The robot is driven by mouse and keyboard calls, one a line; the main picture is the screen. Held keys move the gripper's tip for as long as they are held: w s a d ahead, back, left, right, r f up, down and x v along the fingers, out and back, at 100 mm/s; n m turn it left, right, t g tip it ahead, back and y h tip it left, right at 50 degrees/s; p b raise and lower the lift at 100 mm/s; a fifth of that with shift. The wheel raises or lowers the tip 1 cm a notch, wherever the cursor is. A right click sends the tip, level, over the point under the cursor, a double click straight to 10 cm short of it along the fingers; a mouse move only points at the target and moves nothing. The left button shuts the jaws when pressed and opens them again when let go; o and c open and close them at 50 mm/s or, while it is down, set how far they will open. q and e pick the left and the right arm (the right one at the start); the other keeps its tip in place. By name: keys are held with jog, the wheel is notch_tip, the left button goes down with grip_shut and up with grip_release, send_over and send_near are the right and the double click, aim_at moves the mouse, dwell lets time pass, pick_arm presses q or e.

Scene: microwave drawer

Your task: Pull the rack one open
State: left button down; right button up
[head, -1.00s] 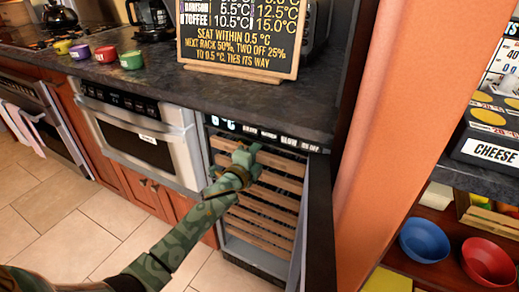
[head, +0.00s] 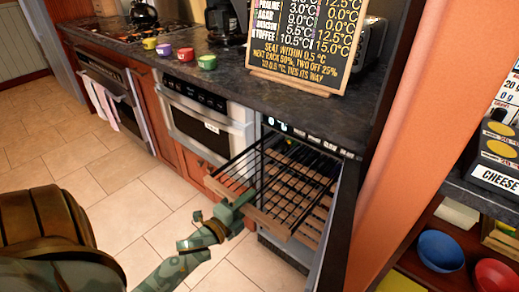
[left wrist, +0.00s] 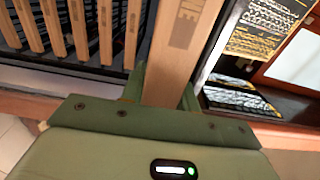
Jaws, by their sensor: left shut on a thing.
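The rack (head: 271,221) is a black wire frame with wooden slats and a wooden front strip. It sticks well out of the cooler (head: 310,139) under the counter, in the head view. My left gripper (head: 240,202) is at the middle of the front strip. In the left wrist view, my left gripper's fingers (left wrist: 163,92) are shut on the wooden strip (left wrist: 175,55), which carries a dark engraved mark, partly cut off. My right gripper is not in view.
The cooler's dark door (head: 338,222) stands open at the right of the rack, beside an orange wall panel (head: 410,110). A built-in oven (head: 205,125) is at the left. The tiled floor (head: 110,165) in front is clear. A chalkboard (head: 310,45) stands on the counter.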

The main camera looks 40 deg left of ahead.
aim_at(241, 209)
pick_arm(q)
jog(key=shift+s+d, duration=0.1)
jog(key=shift+s, duration=1.65)
jog(key=c, duration=1)
grip_release()
jog(key=shift+c, duration=0.2)
jog(key=s+p, duration=0.2)
jog(key=s, duration=1.4)
jog(key=shift+s+d+p, duration=0.15)
jog(key=shift+d+p, duration=0.25)
jog(key=shift+d, duration=0.05)
jog(key=shift+f, duration=0.1)
